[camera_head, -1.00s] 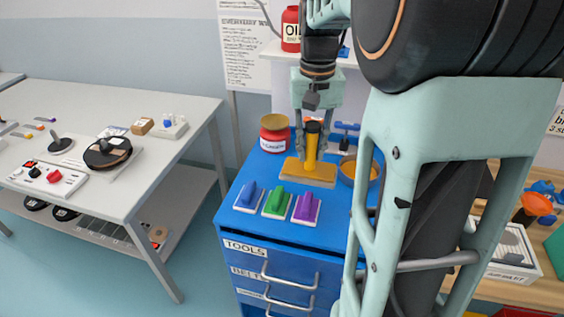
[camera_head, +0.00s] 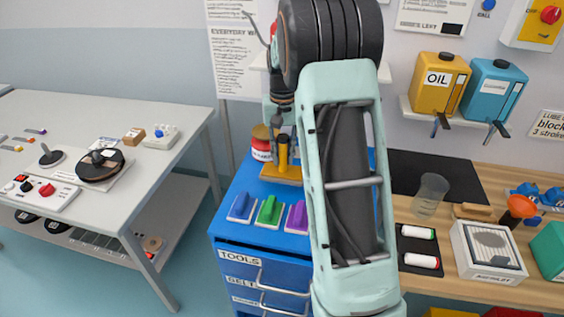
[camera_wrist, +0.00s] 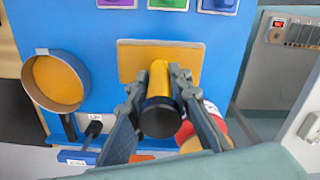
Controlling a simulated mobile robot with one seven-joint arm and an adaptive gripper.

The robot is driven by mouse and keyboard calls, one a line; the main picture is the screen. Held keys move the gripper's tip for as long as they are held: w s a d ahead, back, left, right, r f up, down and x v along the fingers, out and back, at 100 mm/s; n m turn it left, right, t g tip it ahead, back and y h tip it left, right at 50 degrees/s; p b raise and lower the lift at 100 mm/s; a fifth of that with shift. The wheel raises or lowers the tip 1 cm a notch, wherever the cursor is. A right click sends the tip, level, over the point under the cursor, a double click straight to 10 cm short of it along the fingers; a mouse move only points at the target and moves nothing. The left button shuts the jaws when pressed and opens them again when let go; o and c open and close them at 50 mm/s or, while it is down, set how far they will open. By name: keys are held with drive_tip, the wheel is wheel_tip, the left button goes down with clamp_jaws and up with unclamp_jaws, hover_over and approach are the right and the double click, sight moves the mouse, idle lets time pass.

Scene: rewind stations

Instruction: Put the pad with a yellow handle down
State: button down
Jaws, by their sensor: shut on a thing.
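The pad is a flat tan-yellow plate (camera_head: 280,174) with an upright yellow handle (camera_head: 283,155) that has a black cap. It is over the blue cabinet top (camera_head: 245,180), behind the small pads. In the wrist view the plate (camera_wrist: 133,62) and the handle (camera_wrist: 160,75) are seen from above. My gripper (camera_wrist: 165,82) is shut on the handle, one finger on each side; it also shows in the head view (camera_head: 281,130), partly hidden by my arm. I cannot tell whether the plate touches the cabinet top.
Blue (camera_head: 242,208), green (camera_head: 269,212) and purple (camera_head: 297,217) pads line the cabinet's front. A red jar (camera_head: 262,148) stands close behind the plate. In the wrist view, a round amber dish (camera_wrist: 55,82) lies left. Bare blue surface surrounds the plate's left and right.

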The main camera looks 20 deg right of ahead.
sight(282, 135)
drive_tip(key=shift+w+f, duration=0.25)
drive_tip(key=shift+f, duration=0.1)
drive_tip(key=shift+w+f, duration=0.15)
drive_tip(key=shift+f, duration=1.5)
drive_tip(key=shift+f, duration=0.15)
drive_tip(key=c, duration=1.8)
unclamp_jaws()
drive_tip(key=shift+o, duration=0.2)
wheel_tip(282, 135, up, 12)
drive_tip(key=shift+r, duration=0.2)
